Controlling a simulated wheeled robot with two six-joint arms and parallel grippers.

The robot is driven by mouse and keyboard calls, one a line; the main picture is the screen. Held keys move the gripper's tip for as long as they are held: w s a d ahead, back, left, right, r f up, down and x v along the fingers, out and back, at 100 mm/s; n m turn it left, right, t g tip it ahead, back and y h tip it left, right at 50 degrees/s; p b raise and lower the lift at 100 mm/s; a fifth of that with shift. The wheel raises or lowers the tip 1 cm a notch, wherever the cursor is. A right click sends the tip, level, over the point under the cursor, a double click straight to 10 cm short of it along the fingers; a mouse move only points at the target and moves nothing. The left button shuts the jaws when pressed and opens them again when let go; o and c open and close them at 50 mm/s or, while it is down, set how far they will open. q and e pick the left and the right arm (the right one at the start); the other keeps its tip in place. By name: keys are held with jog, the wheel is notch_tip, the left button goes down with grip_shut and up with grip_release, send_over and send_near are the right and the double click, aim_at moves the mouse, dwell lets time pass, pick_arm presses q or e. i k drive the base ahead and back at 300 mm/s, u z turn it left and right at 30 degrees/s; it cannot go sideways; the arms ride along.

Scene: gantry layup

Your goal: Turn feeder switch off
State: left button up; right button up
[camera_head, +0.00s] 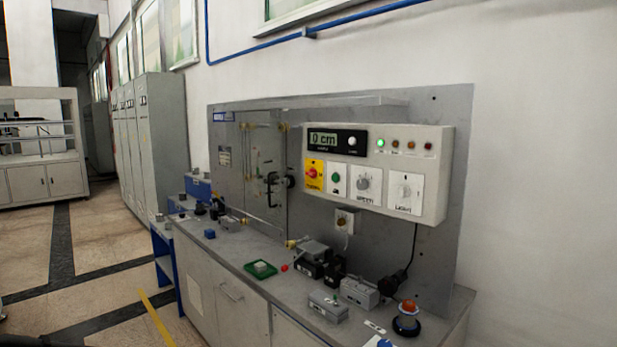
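A white control box (433,177) is fixed to the grey back panel above the bench. It carries a display reading "0 cm" (323,139), a red rotary switch on a yellow plate (314,174), a green button (336,179) and two dial knobs, one grey (364,183) and one white (405,191). One green lamp (380,143) on its top row is lit; the lamps beside it look dim. A small switch plate (345,221) sits below the box. I cannot read which control is the feeder switch. Neither gripper is in view.
The grey bench (232,265) holds a green tray (260,269), several small grey boxes (328,306) and a red-topped post on a dark round base (407,319). Tall grey cabinets (158,140) stand at the left. The floor (95,255) left of the bench is open.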

aim_at(311, 172)
jog(key=z, duration=0.05)
jog(key=k, duration=0.45)
jog(key=u, duration=0.9)
jog(key=i, duration=1.3)
jog(key=z, duration=0.25)
